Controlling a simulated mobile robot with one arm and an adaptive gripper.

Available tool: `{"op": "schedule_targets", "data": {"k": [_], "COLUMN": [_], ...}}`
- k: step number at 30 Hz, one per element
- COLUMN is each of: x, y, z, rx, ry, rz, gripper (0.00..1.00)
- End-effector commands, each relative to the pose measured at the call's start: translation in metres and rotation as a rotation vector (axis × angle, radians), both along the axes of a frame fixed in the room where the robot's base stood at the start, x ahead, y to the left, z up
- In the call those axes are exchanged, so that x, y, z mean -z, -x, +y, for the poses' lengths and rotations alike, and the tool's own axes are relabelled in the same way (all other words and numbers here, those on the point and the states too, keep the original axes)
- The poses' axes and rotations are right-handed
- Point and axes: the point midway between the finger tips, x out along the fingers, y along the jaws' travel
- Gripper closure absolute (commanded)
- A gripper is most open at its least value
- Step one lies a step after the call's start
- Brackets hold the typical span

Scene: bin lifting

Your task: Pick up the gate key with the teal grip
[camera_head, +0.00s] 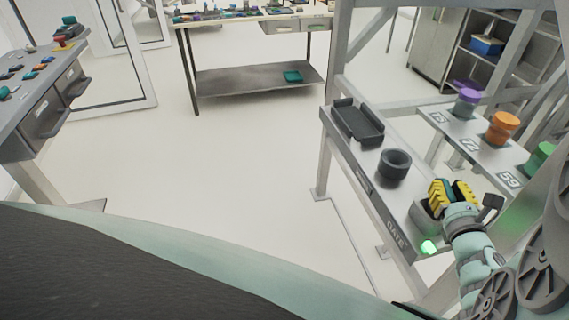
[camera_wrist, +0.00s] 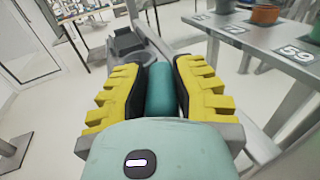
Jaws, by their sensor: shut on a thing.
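The teal grip of the gate key (camera_wrist: 161,92) is an upright-looking rounded cylinder between the black pads of my gripper (camera_wrist: 160,90) in the wrist view. Both yellow ridged fingers are closed against its sides. In the head view my gripper (camera_head: 453,192) is at the front right end of the grey gate stand (camera_head: 400,212), over a grey block (camera_head: 426,217). A sliver of teal shows between the fingers there. The lower part of the key is hidden, so I cannot tell whether it sits in the block or is clear of it.
A dark tray (camera_head: 358,122) and a dark round cup (camera_head: 394,164) stand on the gate stand. A green light (camera_head: 428,247) glows at its front. Behind, a shelf numbered 72 and 59 holds purple (camera_head: 467,101), orange (camera_head: 502,126) and green containers. The floor to the left is clear.

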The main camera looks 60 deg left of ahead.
Motion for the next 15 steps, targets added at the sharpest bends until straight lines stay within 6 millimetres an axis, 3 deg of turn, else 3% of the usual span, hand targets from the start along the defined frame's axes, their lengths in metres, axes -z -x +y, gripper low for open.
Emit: {"op": "schedule_targets", "data": {"k": [8, 15], "x": [-0.005, -0.025], "y": [-0.001, 0.001], "z": [-0.001, 0.002], "rx": [0.001, -0.006], "ry": [0.002, 0.000], "rz": [-0.001, -0.005], "gripper": [1.00, 1.00]}}
